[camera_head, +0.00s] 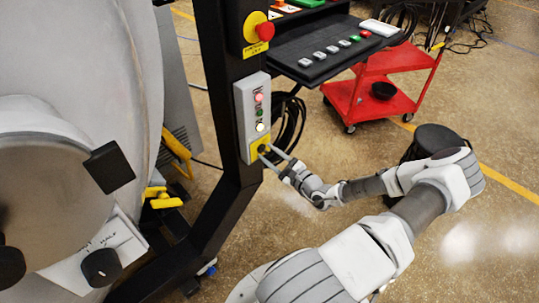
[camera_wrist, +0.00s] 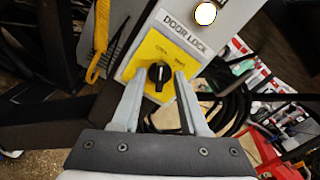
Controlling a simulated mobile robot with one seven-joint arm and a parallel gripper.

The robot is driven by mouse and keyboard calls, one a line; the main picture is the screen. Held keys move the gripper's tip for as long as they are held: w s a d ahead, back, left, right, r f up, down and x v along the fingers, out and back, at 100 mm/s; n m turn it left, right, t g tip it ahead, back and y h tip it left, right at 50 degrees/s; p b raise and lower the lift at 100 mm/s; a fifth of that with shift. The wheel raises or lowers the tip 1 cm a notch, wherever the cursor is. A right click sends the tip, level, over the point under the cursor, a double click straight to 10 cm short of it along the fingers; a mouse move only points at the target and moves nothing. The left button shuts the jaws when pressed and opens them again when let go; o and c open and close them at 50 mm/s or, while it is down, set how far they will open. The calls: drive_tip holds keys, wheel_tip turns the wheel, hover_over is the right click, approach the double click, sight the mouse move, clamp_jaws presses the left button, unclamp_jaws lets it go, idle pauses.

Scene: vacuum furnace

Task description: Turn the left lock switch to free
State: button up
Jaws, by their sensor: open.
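The door lock switch is a black rotary knob (camera_wrist: 159,73) on a yellow plate (camera_wrist: 150,50) labelled DOOR LOCK in the wrist view. It sits at the bottom of a grey control box (camera_head: 243,105) on a black post. My gripper (camera_wrist: 158,78) is open, with one finger on each side of the knob. I cannot tell whether the fingers touch it. In the head view my gripper (camera_head: 268,157) reaches the yellow plate from the lower right and partly hides it. The knob's pointer stands roughly upright in the wrist view; its exact setting is unclear.
Red, green and white lights and buttons sit above the switch on the box. A yellow and red emergency stop (camera_head: 263,32) is higher on the black post (camera_head: 226,70). Black cables (camera_head: 290,120) hang behind the box. A red cart (camera_head: 375,95) stands at the right.

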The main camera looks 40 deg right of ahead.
clamp_jaws()
drive_tip(key=shift+p, duration=0.3)
drive_tip(key=shift+r+m+p, duration=0.2)
drive_tip(key=shift+m+p, duration=0.6)
drive_tip(key=shift+m, duration=0.2)
drive_tip(key=m+p, duration=0.2)
drive_tip(key=m, duration=0.1)
drive_tip(key=shift+m, duration=0.3)
drive_tip(key=m+p, duration=0.1)
drive_tip(key=m, duration=0.2)
drive_tip(key=m+p, duration=0.1)
drive_tip(key=m, duration=0.2)
drive_tip(key=shift+d+f, duration=0.2)
drive_tip(key=shift+m, duration=0.3)
unclamp_jaws()
